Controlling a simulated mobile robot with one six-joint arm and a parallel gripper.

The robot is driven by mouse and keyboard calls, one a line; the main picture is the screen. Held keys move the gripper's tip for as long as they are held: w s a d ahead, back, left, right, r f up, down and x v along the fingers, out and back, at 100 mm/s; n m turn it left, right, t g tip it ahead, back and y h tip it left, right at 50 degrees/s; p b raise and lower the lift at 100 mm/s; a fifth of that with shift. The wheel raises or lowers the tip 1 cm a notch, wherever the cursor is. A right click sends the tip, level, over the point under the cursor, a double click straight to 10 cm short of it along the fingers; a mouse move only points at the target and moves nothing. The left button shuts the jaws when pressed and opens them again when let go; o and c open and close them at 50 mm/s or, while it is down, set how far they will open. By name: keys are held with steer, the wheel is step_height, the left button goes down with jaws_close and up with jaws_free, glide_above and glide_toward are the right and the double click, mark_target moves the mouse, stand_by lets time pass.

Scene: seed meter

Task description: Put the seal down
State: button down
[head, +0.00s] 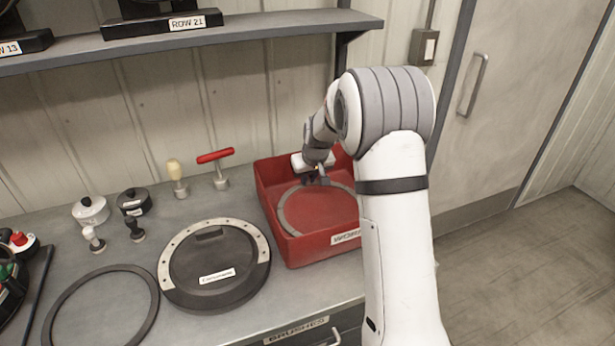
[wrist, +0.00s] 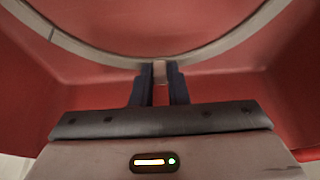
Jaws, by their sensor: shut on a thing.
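The seal, a thin pale grey ring (head: 284,214), is inside the red bin (head: 282,249). It appears at or just above the bin's floor; I cannot tell whether it touches. My gripper (head: 318,179) reaches down into the bin and is shut on the far part of the ring. In the wrist view the ring (wrist: 226,43) curves across the upper part, with its near arc between the fingertips (wrist: 160,70). Part of the ring's right side is hidden by my arm.
A round black plate with a pale segmented rim (head: 259,245) lies left of the bin. A dark ring (head: 57,305) lies farther left. A red T-handle (head: 215,156) and a cream-knobbed tool (head: 175,172) stand behind. A shelf (head: 260,25) hangs above the bench.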

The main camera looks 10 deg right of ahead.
steer(key=shift+s, duration=0.1)
steer(key=shift+f, duration=0.1)
steer(key=c, duration=1.4)
jaws_free()
steer(key=a+b+v, duration=0.1)
steer(key=v, duration=1.1)
steer(key=s+d+m+g, duration=0.1)
steer(key=s+m, duration=0.1)
steer(key=s, duration=3.2)
steer(key=shift+d+g+h, duration=0.3)
steer(key=shift+h, duration=0.1)
